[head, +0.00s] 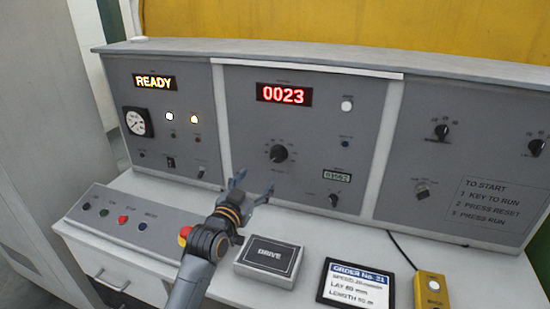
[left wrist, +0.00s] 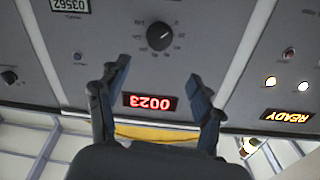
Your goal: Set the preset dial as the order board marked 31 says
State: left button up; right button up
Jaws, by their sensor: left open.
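A round black dial (head: 278,153) with marks around it sits on the middle grey panel, below a red display (head: 283,94) reading 0023. I take it for the preset dial. The order board (head: 355,283), headed ORDER No. 31, lies on the desk at front right; its speed, lay and length lines are too small to read surely. My left gripper (head: 254,181) is open and empty, below and left of the dial, apart from it. In the left wrist view, upside down, the dial (left wrist: 160,37) is just beyond the open fingertips (left wrist: 159,68). My right gripper is not in view.
A smaller black knob (head: 333,200) and a counter (head: 337,176) are right of the dial. A yellow pendant (head: 431,292) is at right. A READY lamp (head: 155,81) is lit.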

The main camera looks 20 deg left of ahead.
aim_at(277, 156)
pick_arm(q)
jog(key=w, duration=0.4)
jog(key=w+d+p, duration=0.1)
jog(key=w, duration=0.8)
jog(key=shift+w+d+p, duration=0.1)
jog(key=shift+d+p, duration=0.1)
jog(key=shift+p, duration=0.1)
jog(key=c, duration=1.1)
